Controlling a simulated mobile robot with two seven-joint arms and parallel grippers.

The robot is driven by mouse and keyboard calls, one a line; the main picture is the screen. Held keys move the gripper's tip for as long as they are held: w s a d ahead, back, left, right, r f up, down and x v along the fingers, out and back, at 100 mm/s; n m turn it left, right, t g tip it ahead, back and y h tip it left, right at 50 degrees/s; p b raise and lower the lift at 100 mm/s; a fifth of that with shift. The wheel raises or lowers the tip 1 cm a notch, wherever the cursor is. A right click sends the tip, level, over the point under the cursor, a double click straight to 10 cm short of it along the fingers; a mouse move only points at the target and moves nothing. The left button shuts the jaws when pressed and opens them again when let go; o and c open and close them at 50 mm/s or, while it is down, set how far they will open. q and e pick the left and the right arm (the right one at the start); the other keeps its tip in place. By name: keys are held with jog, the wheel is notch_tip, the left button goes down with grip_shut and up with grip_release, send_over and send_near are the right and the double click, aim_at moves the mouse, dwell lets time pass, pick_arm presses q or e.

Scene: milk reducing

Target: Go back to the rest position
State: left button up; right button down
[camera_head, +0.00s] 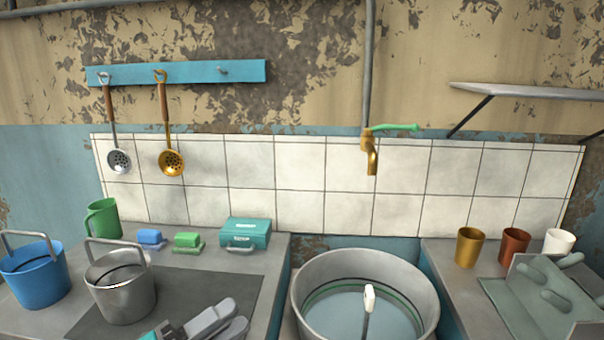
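My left gripper (200,324) shows at the bottom edge of the head view, left of centre, as grey and black parts low over the dark panel of the left counter. It is cut off by the frame, and I cannot tell whether its fingers are open or shut. A small teal piece shows at its left end; I cannot tell what it is. My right gripper is not in view.
A metal pot (121,288) and a blue bucket (36,275) stand left of my gripper. Behind are a green mug (104,219), sponges and a teal box (246,233). Right are a large basin (312,297) holding a white-tipped utensil, three cups and a grey-green rack (510,308).

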pick_arm(q)
jog(key=s+a+f+n+t+y+p, duration=0.1)
jog(key=s+a+f+n+y, duration=0.15)
jog(key=f+n+y, duration=0.5)
jog(key=s+a+f+n+t+y, duration=0.1)
jog(key=a+f+n+t+y, duration=0.3)
jog(key=f+n, duration=0.6)
jog(key=s+f+n+g+y, duration=0.3)
jog(key=s+f+n+g, duration=0.4)
jog(key=s, duration=0.1)
jog(key=shift+s+f+n+p, duration=0.15)
jog(key=shift+f+n+p, duration=0.05)
jog(key=shift+n+p, duration=0.15)
jog(key=shift+y, duration=0.25)
